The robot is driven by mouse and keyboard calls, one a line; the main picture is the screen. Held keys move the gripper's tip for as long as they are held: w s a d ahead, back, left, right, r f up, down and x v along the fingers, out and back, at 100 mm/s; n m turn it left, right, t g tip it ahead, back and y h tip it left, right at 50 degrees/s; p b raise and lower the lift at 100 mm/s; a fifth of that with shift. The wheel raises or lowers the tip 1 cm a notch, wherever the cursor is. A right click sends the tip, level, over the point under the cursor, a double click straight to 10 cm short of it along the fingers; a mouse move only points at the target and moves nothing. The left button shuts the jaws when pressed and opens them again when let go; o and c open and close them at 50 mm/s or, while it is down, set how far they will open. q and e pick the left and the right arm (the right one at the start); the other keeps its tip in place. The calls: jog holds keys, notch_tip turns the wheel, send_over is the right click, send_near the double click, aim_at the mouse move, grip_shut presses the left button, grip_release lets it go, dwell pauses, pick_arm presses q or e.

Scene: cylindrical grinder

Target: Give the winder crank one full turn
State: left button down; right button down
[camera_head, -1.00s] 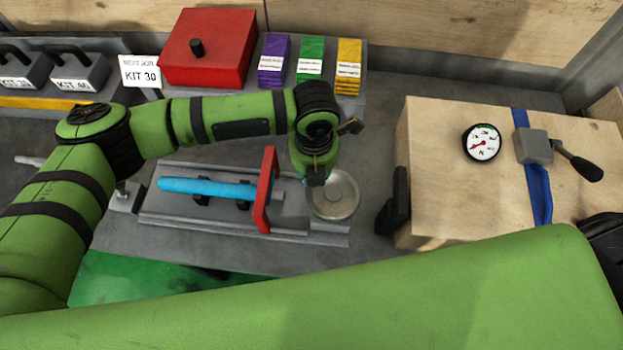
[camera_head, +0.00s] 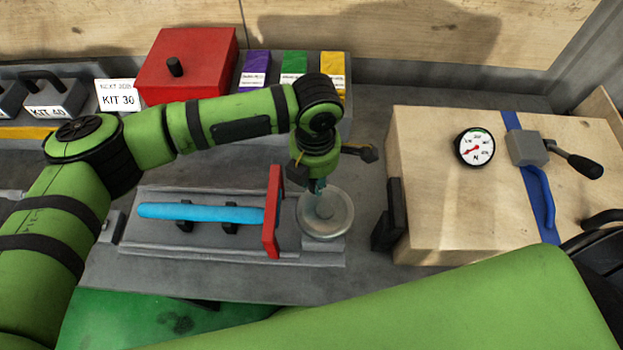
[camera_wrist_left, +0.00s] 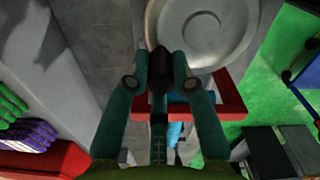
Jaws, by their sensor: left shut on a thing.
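A round grey wheel (camera_head: 327,218) sits at the right end of the grey fixture, just right of the red frame (camera_head: 271,212). My left gripper (camera_head: 318,187) points down at the wheel's far side. In the left wrist view its two fingers (camera_wrist_left: 160,70) are shut on a dark upright knob (camera_wrist_left: 158,78) near the wheel's rim. The wheel also shows there (camera_wrist_left: 203,32). A grey block with a black-handled lever (camera_head: 578,163) is on the wooden crate, apart from my left gripper. My right gripper is not clearly in view.
A blue rod (camera_head: 200,212) lies along the fixture. The wooden crate (camera_head: 435,150) with a dial gauge (camera_head: 474,148) and blue strap stands at right. A red box (camera_head: 187,65) and coloured packs stand behind. My green arm crosses the foreground.

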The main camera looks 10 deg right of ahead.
pick_arm(q)
jog(key=shift+d, duration=0.1)
dwell(0.4)
jog(key=c, duration=1.1)
grip_release()
jog(key=shift+o, duration=0.2)
notch_tip(320, 180, up, 12)
